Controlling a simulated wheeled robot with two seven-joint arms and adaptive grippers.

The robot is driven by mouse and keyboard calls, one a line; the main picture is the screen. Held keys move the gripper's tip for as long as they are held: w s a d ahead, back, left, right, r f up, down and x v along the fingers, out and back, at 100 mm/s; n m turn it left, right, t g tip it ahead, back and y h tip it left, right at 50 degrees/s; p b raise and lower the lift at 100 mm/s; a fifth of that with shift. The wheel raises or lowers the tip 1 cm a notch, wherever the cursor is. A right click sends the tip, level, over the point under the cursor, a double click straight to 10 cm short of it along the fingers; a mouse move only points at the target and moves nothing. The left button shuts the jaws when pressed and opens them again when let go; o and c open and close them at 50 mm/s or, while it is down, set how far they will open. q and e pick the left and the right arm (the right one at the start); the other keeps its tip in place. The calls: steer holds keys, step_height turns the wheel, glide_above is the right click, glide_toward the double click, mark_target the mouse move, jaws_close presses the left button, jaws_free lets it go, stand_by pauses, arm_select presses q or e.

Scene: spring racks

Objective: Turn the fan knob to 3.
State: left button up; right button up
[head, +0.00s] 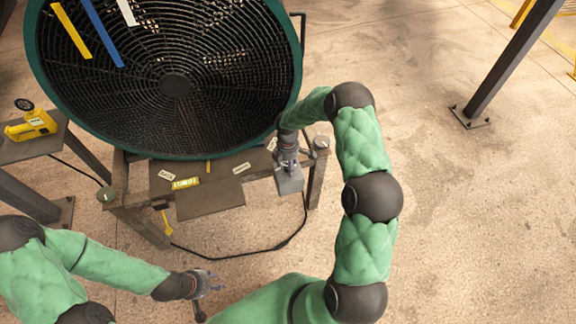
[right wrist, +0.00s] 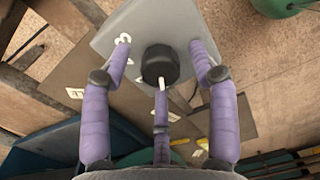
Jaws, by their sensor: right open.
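The fan knob (right wrist: 158,62) is round and black with a white pointer mark toward the bottom of the right wrist view. It sits on a grey control box (right wrist: 140,22), which also shows at the fan stand's right in the head view (head: 290,184). A white marking lies up and left of the knob, partly hidden by a fingertip. My right gripper (head: 287,166) is over the box, its purple fingers open and spread around the knob, with gaps visible. My left gripper (head: 208,285) is held low, away from the stand, empty with fingers apart.
The large green-rimmed fan (head: 174,85) stands behind the box, with coloured strips on its grille. A side table (head: 28,147) holds a yellow tool (head: 32,125). A black cable (head: 272,247) lies on the floor. The floor at right is clear up to a steel post (head: 505,62).

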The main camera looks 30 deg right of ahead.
steer(key=c, duration=1.1)
steer(key=shift+c, duration=0.2)
steer(key=m, duration=0.5)
steer(key=shift+m+b, duration=0.35)
steer(key=shift+m, duration=0.05)
steer(key=m+b, duration=0.1)
steer(key=m, duration=0.5)
steer(key=m+b, duration=0.1)
steer(key=m, duration=0.5)
steer(key=shift+t, duration=0.3)
steer(key=m+b, duration=0.1)
steer(key=m, duration=0.4)
steer(key=shift+s+m+b, duration=0.1)
steer(key=shift+m+b, duration=0.2)
steer(key=shift+m, duration=0.1)
